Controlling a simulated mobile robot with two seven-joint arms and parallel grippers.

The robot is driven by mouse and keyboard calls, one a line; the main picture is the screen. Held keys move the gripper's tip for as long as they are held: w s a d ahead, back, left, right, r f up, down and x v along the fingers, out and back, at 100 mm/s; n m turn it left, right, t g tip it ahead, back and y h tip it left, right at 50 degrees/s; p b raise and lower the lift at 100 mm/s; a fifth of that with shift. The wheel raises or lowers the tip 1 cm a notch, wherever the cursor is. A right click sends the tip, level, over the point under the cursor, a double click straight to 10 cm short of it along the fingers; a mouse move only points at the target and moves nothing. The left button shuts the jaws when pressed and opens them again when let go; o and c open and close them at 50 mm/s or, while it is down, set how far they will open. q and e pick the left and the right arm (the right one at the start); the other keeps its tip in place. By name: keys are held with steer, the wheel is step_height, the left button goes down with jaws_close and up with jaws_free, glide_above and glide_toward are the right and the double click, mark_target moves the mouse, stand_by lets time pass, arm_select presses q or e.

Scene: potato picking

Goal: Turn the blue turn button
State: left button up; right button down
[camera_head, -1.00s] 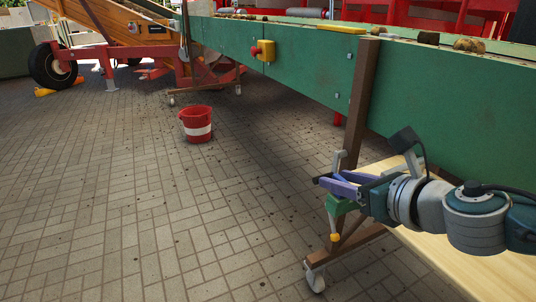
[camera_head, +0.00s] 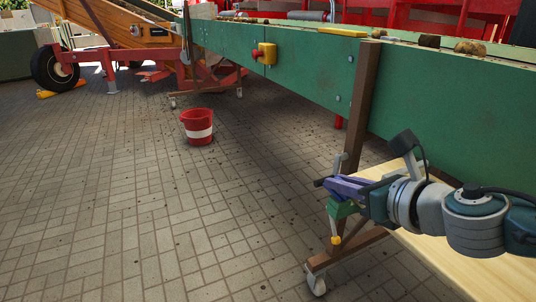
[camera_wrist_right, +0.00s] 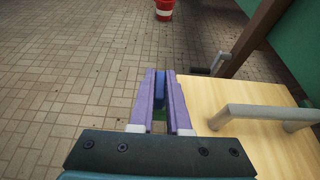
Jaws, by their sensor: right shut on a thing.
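The blue turn button (camera_wrist_right: 160,90) shows in the right wrist view as a small upright blue piece between the two purple fingers of my right gripper (camera_wrist_right: 160,78). The fingers are shut on it, one on each side. In the head view my right gripper (camera_head: 337,185) sits at the right, over a small green box (camera_head: 341,207) with a yellow tip below it. There the fingers hide the button. Some green shows under the button in the wrist view. My left gripper is in neither view.
A long green conveyor (camera_head: 440,90) on a brown leg (camera_head: 362,100) runs behind my gripper. A yellow box with a red button (camera_head: 264,53) is on its side. A pale wooden board (camera_head: 440,262) lies below my arm. A red bucket (camera_head: 197,127) stands on open paving.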

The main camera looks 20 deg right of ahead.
steer(key=shift+a+r+m+h+p, duration=0.1)
steer(key=shift+r+m+h+p, duration=0.1)
steer(key=shift+m+h+p, duration=0.75)
steer(key=m+h+p, duration=0.1)
steer(key=m+h, duration=0.1)
steer(key=h, duration=0.1)
steer(key=shift+f+g, duration=0.1)
steer(key=shift+g, duration=0.2)
steer(key=m+g+h, duration=0.1)
steer(key=m+h, duration=0.2)
steer(key=shift+f, duration=0.15)
steer(key=m+g+h+b, duration=0.1)
steer(key=m+g+h, duration=0.1)
steer(key=shift+f+m+h, duration=0.15)
steer(key=shift+m+h, duration=0.1)
steer(key=shift+m, duration=0.1)
steer(key=m+g+h+b, duration=0.2)
steer(key=m+g+b, duration=0.2)
steer(key=b, duration=0.4)
steer(key=m+g+h+b, duration=0.2)
steer(key=m+g+b, duration=0.1)
steer(key=b, duration=0.5)
steer(key=shift+m+g, duration=0.4)
steer(key=shift+g, duration=0.2)
steer(key=shift+m+g+b, duration=0.3)
steer(key=shift+b, duration=0.6)
steer(key=shift+r, duration=0.2)
